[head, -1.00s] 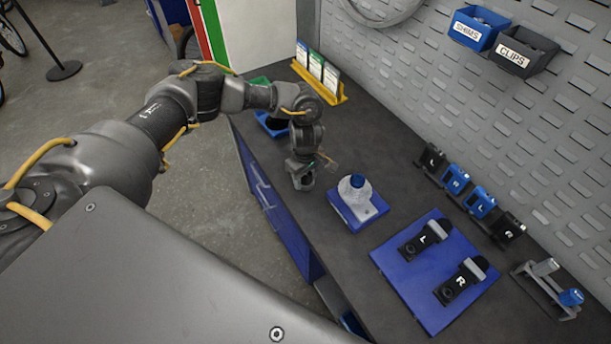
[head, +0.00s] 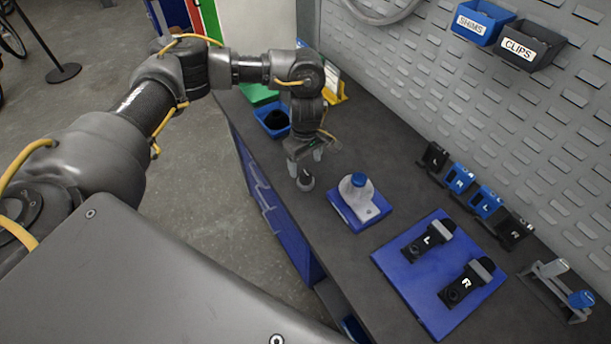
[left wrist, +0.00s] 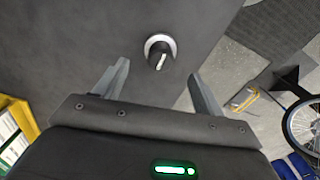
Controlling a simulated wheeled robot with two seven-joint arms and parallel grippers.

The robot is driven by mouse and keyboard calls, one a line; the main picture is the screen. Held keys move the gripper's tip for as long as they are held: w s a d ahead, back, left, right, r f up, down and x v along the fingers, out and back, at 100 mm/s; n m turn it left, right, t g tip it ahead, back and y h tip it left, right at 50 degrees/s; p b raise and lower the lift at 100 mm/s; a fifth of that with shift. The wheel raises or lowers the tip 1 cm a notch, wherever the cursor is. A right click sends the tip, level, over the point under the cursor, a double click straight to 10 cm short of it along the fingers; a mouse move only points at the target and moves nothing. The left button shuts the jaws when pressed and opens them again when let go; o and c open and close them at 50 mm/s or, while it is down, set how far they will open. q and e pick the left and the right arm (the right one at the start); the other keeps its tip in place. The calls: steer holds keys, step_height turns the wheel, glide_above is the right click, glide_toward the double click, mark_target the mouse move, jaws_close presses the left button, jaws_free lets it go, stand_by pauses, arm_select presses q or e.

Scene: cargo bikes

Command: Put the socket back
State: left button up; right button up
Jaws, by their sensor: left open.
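A small dark round piece (head: 305,182), which may be the socket, stands on the dark bench just below my left gripper (head: 305,164). In the left wrist view the piece (left wrist: 160,50) has a pale ring around a dark centre with a white mark. It shows beyond and between the fingertips of my left gripper (left wrist: 158,72), which is open and empty. The fingers appear apart from the piece. My right gripper is out of view.
A blue block (head: 345,208) with a white, blue-topped part stands to the right. A blue bin (head: 264,120) sits behind my gripper.

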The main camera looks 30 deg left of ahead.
mark_target(306, 172)
arm_select(q)
step_height(306, 172, up, 5)
steer(key=shift+r+b, duration=0.1)
steer(key=shift+b, duration=0.2)
stand_by(0.4)
